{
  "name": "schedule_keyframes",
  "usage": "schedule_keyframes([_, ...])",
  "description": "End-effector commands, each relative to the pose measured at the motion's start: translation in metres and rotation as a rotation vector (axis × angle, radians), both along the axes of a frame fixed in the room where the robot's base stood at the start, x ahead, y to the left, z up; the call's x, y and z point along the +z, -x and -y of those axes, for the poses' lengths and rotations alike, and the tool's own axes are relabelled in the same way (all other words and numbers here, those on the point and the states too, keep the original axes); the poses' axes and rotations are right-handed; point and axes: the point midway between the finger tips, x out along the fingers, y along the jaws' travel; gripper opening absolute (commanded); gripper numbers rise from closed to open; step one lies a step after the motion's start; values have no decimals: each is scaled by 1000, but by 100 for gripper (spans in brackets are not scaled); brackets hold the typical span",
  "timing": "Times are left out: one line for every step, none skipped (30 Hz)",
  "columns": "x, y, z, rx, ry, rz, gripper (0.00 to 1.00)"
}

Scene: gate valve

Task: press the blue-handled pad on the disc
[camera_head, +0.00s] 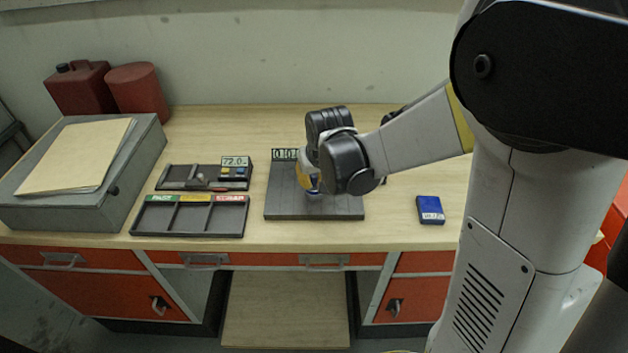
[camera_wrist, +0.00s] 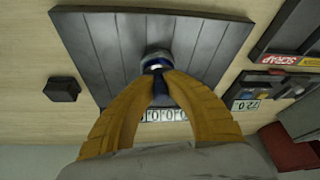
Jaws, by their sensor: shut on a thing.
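In the wrist view the blue-handled pad (camera_wrist: 158,66) sits between my fingertips, over the dark ribbed plate (camera_wrist: 105,50). A round silver-rimmed part (camera_wrist: 157,53) shows at its far end; I cannot tell whether this is the pad's own end or the disc. My gripper (camera_wrist: 160,83) has its yellow fingers closed on the blue handle. In the head view my gripper (camera_head: 309,184) points down over the plate (camera_head: 284,206), and my arm hides most of the pad. Whether the pad touches what lies below cannot be told.
A digit display (camera_head: 285,155) stands at the plate's back edge. Left are a sorting tray (camera_head: 190,232) with coloured labels and a smaller tray (camera_head: 172,184) with a "72.0" display. A blue box (camera_head: 430,209) lies right. A grey case (camera_head: 130,175) and red containers (camera_head: 138,90) stand far left.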

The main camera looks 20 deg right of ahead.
Motion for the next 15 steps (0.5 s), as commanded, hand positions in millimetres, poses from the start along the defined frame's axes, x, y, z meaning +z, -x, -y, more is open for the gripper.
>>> schedule_keyframes([-1, 1, 0, 0, 0, -2, 0])
schedule_keyframes([-1, 1, 0, 0, 0, -2, 0])
schedule_keyframes([-1, 1, 0, 0, 0, -2, 0])
schedule_keyframes([0, 1, 0, 0, 0, -2, 0])
schedule_keyframes([0, 1, 0, 0, 0, -2, 0])
schedule_keyframes([1, 1, 0, 0, 0, -2, 0])
schedule_keyframes([3, 1, 0, 0, 0, -2, 0])
schedule_keyframes([4, 1, 0, 0, 0, -2, 0])
schedule_keyframes([7, 1, 0, 0, 0, -2, 0])
schedule_keyframes([10, 1, 0, 0, 0, -1, 0])
schedule_keyframes([13, 0, 0, 0, 0, -1, 0])
schedule_keyframes([16, 0, 0, 0, 0, -1, 0])
schedule_keyframes([19, 0, 0, 0, 0, -1, 0])
schedule_keyframes([22, 0, 0, 0, 0, -1, 0])
schedule_keyframes([26, 0, 0, 0, 0, -1, 0])
